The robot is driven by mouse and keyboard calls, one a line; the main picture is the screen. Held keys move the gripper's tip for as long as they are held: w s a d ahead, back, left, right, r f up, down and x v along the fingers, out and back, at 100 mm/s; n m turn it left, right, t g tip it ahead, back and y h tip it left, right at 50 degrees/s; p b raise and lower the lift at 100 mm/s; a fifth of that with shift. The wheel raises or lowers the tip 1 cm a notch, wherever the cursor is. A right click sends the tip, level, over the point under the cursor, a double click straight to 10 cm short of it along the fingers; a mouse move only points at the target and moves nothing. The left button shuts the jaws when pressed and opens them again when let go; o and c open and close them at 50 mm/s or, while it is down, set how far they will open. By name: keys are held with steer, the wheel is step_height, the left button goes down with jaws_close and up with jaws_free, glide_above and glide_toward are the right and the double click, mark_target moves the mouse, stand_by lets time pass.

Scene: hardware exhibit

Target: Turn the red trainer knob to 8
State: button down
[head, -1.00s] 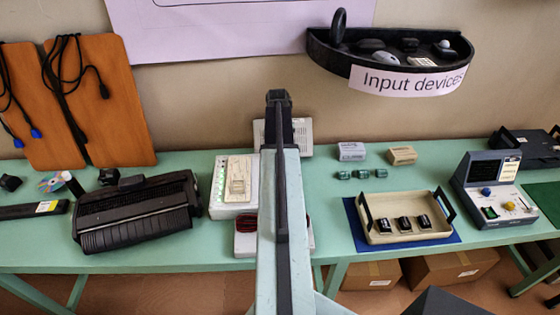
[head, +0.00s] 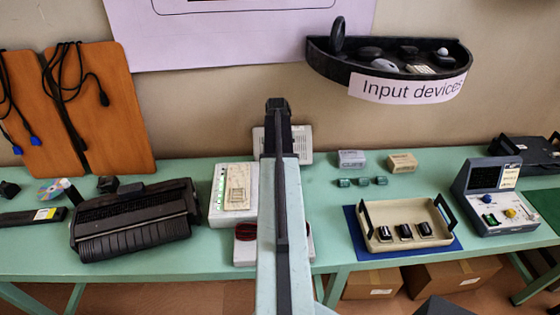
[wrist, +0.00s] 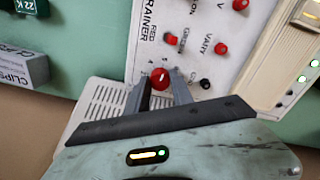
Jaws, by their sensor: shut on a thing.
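The red knob (wrist: 160,78) is a small round dial with a white pointer line, on a pale panel lettered "TRAINER" (wrist: 145,30) in the wrist view. The pointer faces up and slightly right in the picture, near a small mark that looks like 5. My gripper (wrist: 159,88) has one finger on each side of the knob and is shut on it. In the head view my arm hides the knob and most of the trainer; the gripper's fingers do not show there.
Other small red knobs (wrist: 221,48) and a black one (wrist: 205,83) sit close by on the panel. A white box with green lights (head: 219,190) stands left of my arm. Clip boxes (head: 351,158) and a cream tray (head: 385,242) stand to the right.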

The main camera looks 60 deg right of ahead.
steer(key=m, duration=0.4)
steer(key=shift+m, duration=1.9)
steer(key=c, duration=1.1)
jaws_free()
steer(key=r+p, duration=0.8)
steer(key=shift+w, duration=0.25)
steer(key=shift+a+f, duration=0.1)
